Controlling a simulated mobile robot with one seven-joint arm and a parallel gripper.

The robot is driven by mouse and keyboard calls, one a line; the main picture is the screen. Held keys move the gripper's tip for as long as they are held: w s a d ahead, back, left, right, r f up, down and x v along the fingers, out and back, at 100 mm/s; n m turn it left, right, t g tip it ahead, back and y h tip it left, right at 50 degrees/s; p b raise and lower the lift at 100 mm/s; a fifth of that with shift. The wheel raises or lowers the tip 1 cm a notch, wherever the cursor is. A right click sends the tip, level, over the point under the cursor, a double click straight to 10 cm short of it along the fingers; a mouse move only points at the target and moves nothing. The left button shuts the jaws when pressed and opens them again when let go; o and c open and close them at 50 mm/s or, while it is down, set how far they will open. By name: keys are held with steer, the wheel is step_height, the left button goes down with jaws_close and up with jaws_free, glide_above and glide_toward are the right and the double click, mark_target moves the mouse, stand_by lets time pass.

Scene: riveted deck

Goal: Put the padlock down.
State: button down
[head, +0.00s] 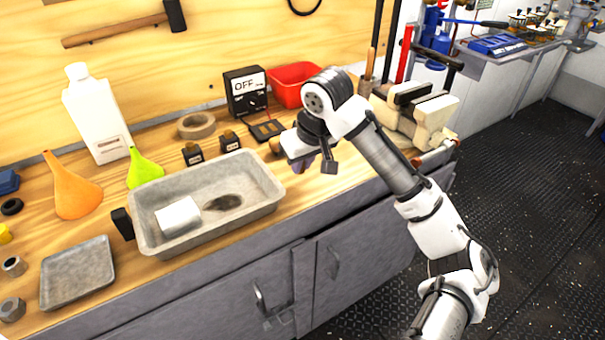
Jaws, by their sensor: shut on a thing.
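My gripper (314,165) is above the wooden workbench top (345,180), near its front edge and right of the grey metal tray (262,206). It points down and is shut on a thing. Its own housing and fingers hide most of that thing; only a small dark patch shows between the fingers. I cannot make out the padlock's shape, or whether the held thing touches the bench.
The tray holds a white block (178,216). Two small dark blocks (193,154), a tape roll (197,125), a meter (245,92) and a red bin (295,84) stand behind. A vise (425,115) is at right. Bare wood lies around my gripper.

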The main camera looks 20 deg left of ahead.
mark_target(299, 184)
steer(key=shift+f, duration=1.85)
steer(key=shift+f, duration=0.1)
steer(key=c, duration=1.4)
jaws_free()
steer(key=v, duration=1.2)
